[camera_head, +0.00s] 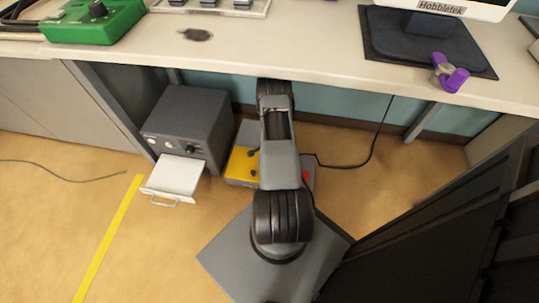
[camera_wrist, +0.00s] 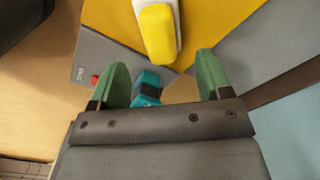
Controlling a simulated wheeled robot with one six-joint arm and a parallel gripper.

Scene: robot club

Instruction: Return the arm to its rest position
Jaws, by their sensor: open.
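My arm (camera_head: 280,160) reaches forward from my base, low in front of the bench and partly over a grey and yellow unit on the floor. My gripper (camera_wrist: 160,62) shows in the wrist view with its two green fingers spread apart. In the head view it is hidden by the arm and bench. A teal object with a dark band (camera_wrist: 147,88) shows between the fingers, close to the left one; I cannot tell whether they touch. A white and yellow piece (camera_wrist: 158,32) lies just beyond the fingertips, above the yellow surface (camera_wrist: 215,25).
A dark grey box (camera_head: 190,118) with its drawer (camera_head: 174,178) pulled out stands left of my arm. The bench (camera_head: 300,50) overhangs ahead, holding a purple object (camera_head: 450,74). A black cable (camera_head: 362,157) lies right. A dark panel (camera_head: 430,230) is close at right.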

